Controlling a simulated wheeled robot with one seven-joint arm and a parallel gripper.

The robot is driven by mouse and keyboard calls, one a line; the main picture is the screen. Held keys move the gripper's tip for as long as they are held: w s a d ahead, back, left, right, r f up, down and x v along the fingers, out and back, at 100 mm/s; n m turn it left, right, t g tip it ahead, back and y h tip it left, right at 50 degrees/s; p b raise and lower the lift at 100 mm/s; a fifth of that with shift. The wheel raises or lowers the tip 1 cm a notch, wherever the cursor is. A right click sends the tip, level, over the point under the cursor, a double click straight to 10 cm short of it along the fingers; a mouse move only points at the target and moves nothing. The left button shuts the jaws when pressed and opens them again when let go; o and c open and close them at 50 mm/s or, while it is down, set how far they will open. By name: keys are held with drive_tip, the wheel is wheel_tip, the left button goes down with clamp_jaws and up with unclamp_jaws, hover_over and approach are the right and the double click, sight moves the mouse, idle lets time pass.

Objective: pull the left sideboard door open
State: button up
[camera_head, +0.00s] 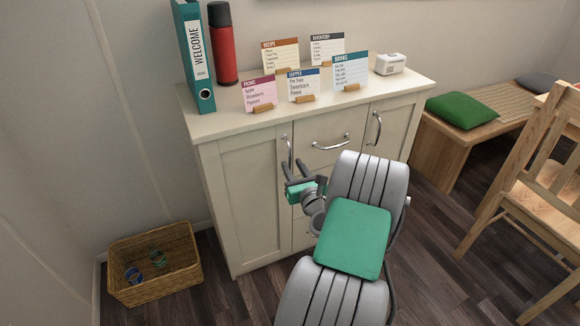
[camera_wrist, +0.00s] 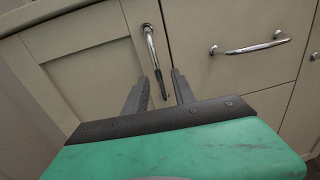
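The left sideboard door (camera_head: 253,196) is closed, a cream panel door; it also shows in the wrist view (camera_wrist: 92,75). Its upright metal handle (camera_head: 286,150) is near the door's right edge and runs down the middle of the wrist view (camera_wrist: 151,48). My gripper (camera_head: 295,164) is in front of the sideboard at the handle's lower part. In the wrist view my gripper (camera_wrist: 160,77) is open, with one dark finger on each side of the handle's lower end and visible gaps. I cannot tell whether the handle lies fully between the fingertips in depth.
A drawer with a handle (camera_head: 331,142) and a right door with a handle (camera_head: 377,128) are beside it. A wicker basket (camera_head: 153,284) stands on the floor at left, near the door's side. A binder, a flask and cards stand on top. A bench (camera_head: 447,143) and chair (camera_head: 535,190) are right.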

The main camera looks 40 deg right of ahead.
drive_tip(key=shift+x, duration=1.4)
drive_tip(key=shift+c, duration=0.5)
clamp_jaws()
